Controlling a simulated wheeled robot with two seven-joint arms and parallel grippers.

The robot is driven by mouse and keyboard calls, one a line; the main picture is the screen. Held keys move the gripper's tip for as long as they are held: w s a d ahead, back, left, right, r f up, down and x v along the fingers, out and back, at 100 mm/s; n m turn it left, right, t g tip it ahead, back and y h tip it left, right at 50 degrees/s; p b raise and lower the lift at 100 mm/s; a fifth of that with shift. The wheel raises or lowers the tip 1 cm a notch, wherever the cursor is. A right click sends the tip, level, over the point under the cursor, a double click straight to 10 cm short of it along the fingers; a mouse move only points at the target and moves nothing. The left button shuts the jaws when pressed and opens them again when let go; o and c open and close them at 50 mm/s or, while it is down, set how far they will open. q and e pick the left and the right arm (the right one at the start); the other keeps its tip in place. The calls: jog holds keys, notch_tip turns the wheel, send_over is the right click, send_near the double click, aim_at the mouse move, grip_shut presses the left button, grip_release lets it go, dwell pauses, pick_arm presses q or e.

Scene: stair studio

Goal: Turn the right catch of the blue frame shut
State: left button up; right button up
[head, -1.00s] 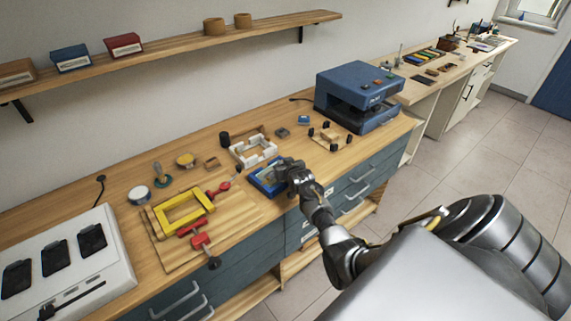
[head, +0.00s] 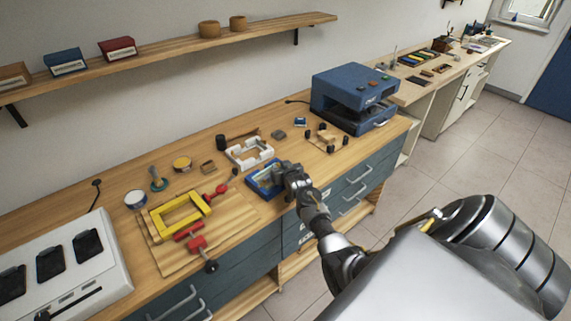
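The blue frame (head: 255,184) lies on the wooden workbench near its front edge, below the white frame. A pale picture or panel shows inside it. My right gripper (head: 283,174) is at the right side of the blue frame, over or touching its right edge. The gripper hides that side, so the right catch cannot be made out. Its fingers are too small and covered to tell if they are open or shut. My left gripper is not in view.
Left of the blue frame, a yellow frame (head: 160,228) with red clamps (head: 197,245) sits on a wooden board. A white frame (head: 239,160) lies behind. A blue machine (head: 352,82) stands to the right, with small dark-knobbed parts before it. Drawers (head: 352,181) are below.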

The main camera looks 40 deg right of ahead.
jog(key=b+v, duration=0.1)
jog(key=v, duration=0.8)
jog(key=shift+s, duration=0.2)
jog(key=shift+a+r, duration=0.1)
jog(key=s+a+f+n+g+y, duration=0.2)
jog(key=s+a+g, duration=0.1)
jog(key=s+a, duration=0.65)
jog(key=s+a+f+n+g+y, duration=0.1)
jog(key=s+a+n+g, duration=0.15)
jog(key=s+a, duration=0.7)
jog(key=s+a+f+n+g+y, duration=0.2)
jog(key=s+a+g, duration=0.2)
jog(key=s, duration=1.1)
notch_tip(320, 180, down, 32)
jog(key=s+b, duration=0.1)
jog(key=b, duration=0.4)
jog(key=s+d+f+g+b, duration=0.2)
jog(key=s+d+f+b, duration=0.1)
jog(key=s+f, duration=1.3)
jog(key=shift+s+f, duration=0.15)
jog(key=shift+f, duration=0.7)
